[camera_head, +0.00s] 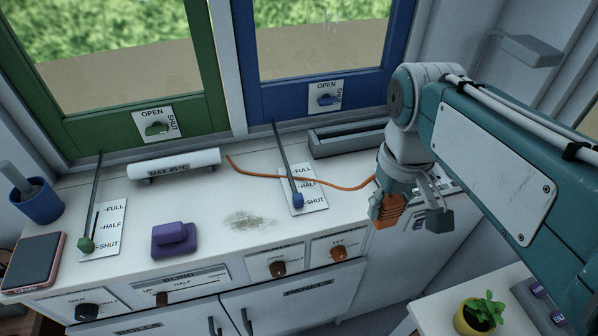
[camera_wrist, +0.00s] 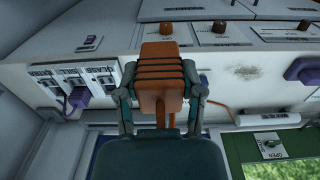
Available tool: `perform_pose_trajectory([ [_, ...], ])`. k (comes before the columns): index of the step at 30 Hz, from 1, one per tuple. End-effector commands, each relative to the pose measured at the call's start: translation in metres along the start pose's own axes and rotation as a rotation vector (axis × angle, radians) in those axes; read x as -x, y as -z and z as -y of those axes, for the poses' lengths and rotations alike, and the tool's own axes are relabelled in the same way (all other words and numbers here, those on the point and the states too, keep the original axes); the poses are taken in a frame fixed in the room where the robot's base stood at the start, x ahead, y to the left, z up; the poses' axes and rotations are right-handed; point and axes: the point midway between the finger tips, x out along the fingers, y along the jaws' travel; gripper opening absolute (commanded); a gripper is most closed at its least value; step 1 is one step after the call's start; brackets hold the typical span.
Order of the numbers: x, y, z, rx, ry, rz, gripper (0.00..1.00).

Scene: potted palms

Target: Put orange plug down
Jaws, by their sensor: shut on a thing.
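The orange plug (camera_head: 386,210) is ribbed and block-shaped. My gripper (camera_head: 408,212) is shut on it and holds it up near the right end of the white counter in the head view. In the wrist view the plug (camera_wrist: 160,78) sits between the two fingers of my gripper (camera_wrist: 160,92). An orange cord (camera_head: 300,180) runs along the back of the counter toward the plug. The wrist view shows a row of labelled sockets (camera_wrist: 72,78) to the left, with a purple plug (camera_wrist: 78,97) at one of them.
A purple block (camera_head: 174,239) and a patch of dirt (camera_head: 250,220) are on the counter (camera_head: 215,200). Levers with blue (camera_head: 298,200) and green (camera_head: 86,244) knobs stand there too. A potted plant (camera_head: 480,313) is at lower right. Some counter around the dirt is clear.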

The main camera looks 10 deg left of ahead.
Motion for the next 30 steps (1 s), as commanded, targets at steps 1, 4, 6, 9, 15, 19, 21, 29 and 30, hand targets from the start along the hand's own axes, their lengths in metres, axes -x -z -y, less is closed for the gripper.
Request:
perform_pose_trajectory([
  [1,-0.001,-0.004,0.006,0.004,-0.001,-0.001,0.03],
  [4,-0.004,-0.004,0.011,0.000,0.000,0.001,0.03],
  [6,-0.008,0.005,0.010,-0.001,0.000,0.003,0.03],
  [9,-0.017,0.024,0.006,-0.002,0.000,0.004,0.03],
  [15,-0.034,0.061,0.000,-0.002,0.000,0.004,0.03],
  [19,-0.045,0.085,-0.004,-0.002,0.000,0.004,0.03],
  [21,-0.058,0.094,-0.005,-0.001,0.000,0.005,0.03],
  [29,-0.093,0.123,-0.010,-0.001,0.000,0.002,0.03],
  [30,-0.095,0.125,-0.011,-0.001,0.000,0.000,0.03],
])
